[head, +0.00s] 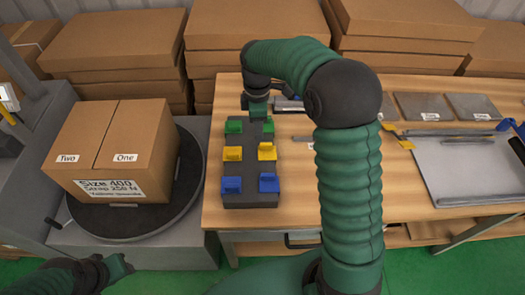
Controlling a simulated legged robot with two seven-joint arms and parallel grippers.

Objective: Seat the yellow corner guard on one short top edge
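Two yellow corner guards, a left one (232,154) and a right one (267,151), sit in the middle row of a dark grey holder (250,200) on the wooden table. My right gripper (258,108) hangs over the far end of the holder, beyond the yellow guards and near the green ones. Its fingers are too small to tell open from shut. A closed cardboard box (115,150) stands on a dark round turntable (110,225) at the left. No guard shows on its top edges. My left gripper (118,268) is low at the bottom left, away from the box; its fingertips are unclear.
Green guards (234,126) and blue guards (269,183) share the holder. A grey metal tray (465,170), yellow-handled tools and dark plates lie on the right of the table. Stacked cardboard boxes (255,25) stand behind. My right arm hides part of the table's middle.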

